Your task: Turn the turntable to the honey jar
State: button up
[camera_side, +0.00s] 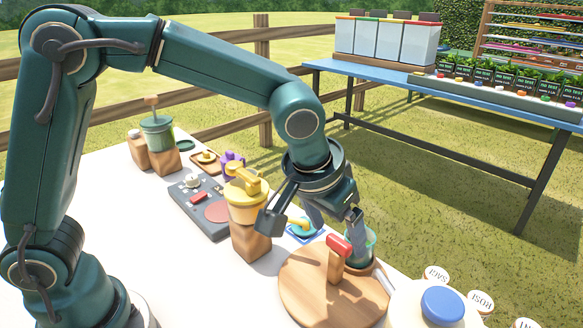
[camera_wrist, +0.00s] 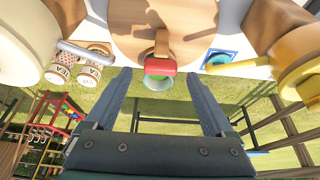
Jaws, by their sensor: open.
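The turntable (camera_side: 305,284) is a round wooden disc with an upright wooden handle capped in red (camera_side: 339,246). It also shows at the top of the wrist view (camera_wrist: 190,18), with the red cap (camera_wrist: 159,66) low in the middle. A green cup (camera_side: 368,240) stands at the disc's far side, partly hidden by my gripper. My gripper (camera_wrist: 158,73) is open above the handle, its two fingers on either side of the red cap in the wrist view. In the side view my gripper (camera_side: 337,232) points down near the handle. I cannot tell which jar is the honey jar.
A yellow pot (camera_side: 243,205) on a wooden block stands left of the turntable. A white container with a blue lid (camera_side: 442,305) stands close on the right. A blue tile (camera_side: 297,238) sits behind.

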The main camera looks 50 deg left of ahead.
jog(key=shift+x, duration=0.9)
grip_shut()
